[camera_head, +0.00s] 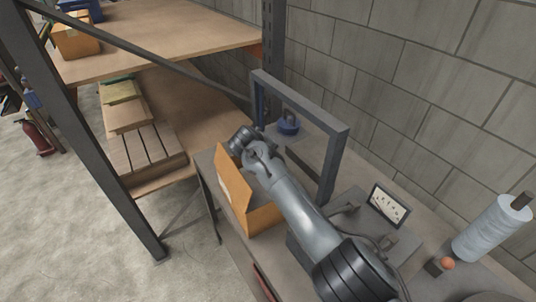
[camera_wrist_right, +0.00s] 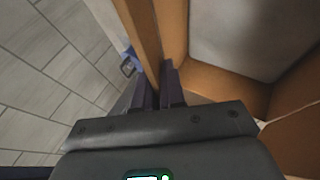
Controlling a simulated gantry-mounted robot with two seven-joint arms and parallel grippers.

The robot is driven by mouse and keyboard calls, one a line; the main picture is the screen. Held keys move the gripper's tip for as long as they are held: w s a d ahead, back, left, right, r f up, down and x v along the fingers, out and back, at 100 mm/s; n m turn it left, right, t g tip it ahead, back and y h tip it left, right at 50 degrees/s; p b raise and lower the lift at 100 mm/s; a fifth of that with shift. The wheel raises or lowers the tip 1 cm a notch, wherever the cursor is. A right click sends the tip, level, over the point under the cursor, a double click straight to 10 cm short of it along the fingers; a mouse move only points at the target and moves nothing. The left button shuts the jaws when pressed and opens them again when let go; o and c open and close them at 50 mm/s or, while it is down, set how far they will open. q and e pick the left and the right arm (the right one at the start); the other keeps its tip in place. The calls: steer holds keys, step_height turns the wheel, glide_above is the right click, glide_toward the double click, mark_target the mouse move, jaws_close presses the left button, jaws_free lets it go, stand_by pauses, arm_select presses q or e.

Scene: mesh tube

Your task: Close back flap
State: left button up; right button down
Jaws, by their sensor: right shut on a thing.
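An orange cardboard box (camera_head: 262,217) stands on the grey bench under my right arm. One flap (camera_head: 232,178) stands up tall on its left side in the head view. The wrist view looks down along the box's orange walls (camera_wrist_right: 285,128) and into its opening. My right gripper (camera_wrist_right: 157,80) is shut on an upright cardboard flap (camera_wrist_right: 142,30), with one dark finger on each side of it. In the head view my wrist hides the fingers and the back of the box. My left gripper is not in view.
A dark metal frame (camera_head: 342,150) stands on the bench behind my right arm. A blue padlock-like object (camera_head: 288,127) is behind it. A meter (camera_head: 389,205) and a roll of wrap (camera_head: 492,230) are at right. Wooden shelving (camera_head: 160,40) stands at left, near a block wall.

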steer(key=shift+s+a+f+h, duration=0.1)
steer(key=shift+a+f+h, duration=0.1)
steer(key=shift+h, duration=0.2)
steer(key=c, duration=1.3)
jaws_free()
steer(key=shift+r, duration=0.1)
steer(key=shift+s+a+r, duration=0.1)
steer(key=shift+r, duration=0.05)
steer(key=shift+s+a+r+p, duration=0.15)
steer(key=shift+s+r+p, duration=0.25)
steer(key=shift+p, duration=0.5)
steer(key=p+v, duration=0.2)
steer(key=v, duration=0.7)
steer(key=shift+s, duration=0.2)
